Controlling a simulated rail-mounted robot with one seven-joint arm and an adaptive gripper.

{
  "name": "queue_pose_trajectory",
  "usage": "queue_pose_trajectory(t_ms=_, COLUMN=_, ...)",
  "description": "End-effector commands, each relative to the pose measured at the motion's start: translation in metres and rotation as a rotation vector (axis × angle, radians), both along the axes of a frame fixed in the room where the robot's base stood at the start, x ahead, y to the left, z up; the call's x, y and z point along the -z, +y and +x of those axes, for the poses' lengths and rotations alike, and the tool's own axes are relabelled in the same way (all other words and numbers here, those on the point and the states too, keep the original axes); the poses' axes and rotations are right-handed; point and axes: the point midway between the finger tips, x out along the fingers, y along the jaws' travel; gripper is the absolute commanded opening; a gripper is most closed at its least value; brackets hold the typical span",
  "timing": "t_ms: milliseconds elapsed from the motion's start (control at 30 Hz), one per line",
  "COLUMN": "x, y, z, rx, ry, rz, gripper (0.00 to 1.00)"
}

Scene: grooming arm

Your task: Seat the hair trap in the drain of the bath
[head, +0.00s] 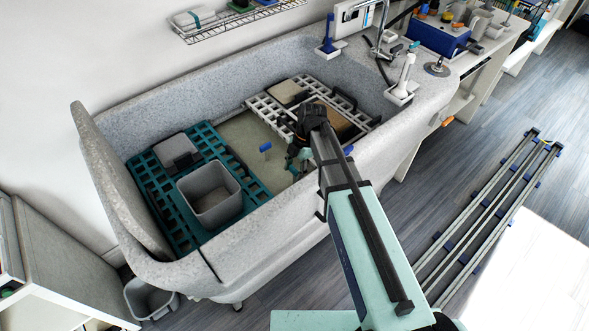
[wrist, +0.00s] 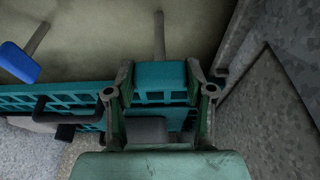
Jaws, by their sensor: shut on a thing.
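My gripper (head: 297,163) reaches down into the grey speckled bath (head: 232,96), right of its middle. In the wrist view my gripper (wrist: 160,82) is shut on a teal block (wrist: 160,73) with a thin grey stem (wrist: 158,36) running from it toward the bath floor. I cannot tell for certain whether this is the hair trap; its far end is not clear. The drain cannot be made out in either view. A blue-headed piece on a similar stem (wrist: 19,62) stands apart, to the left; it also shows in the head view (head: 265,147).
A teal rack (head: 147,181) spans the bath's left part, bearing a grey bin (head: 209,194) and a grey box. A white grid rack (head: 262,105) with boxes lies to the right. Bare beige floor (head: 243,137) shows between them. The bath's near wall (head: 262,226) stands beside my arm.

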Motion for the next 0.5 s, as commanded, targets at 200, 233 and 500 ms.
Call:
queue_pose_trajectory(t_ms=200, x=0.006, y=0.000, z=0.000, rx=0.000, ry=0.000, rz=0.000, gripper=0.00)
queue_pose_trajectory(t_ms=233, x=0.007, y=0.000, z=0.000, rx=0.000, ry=0.000, rz=0.000, gripper=0.00)
queue_pose_trajectory(t_ms=500, x=0.013, y=0.000, z=0.000, rx=0.000, ry=0.000, rz=0.000, gripper=0.00)
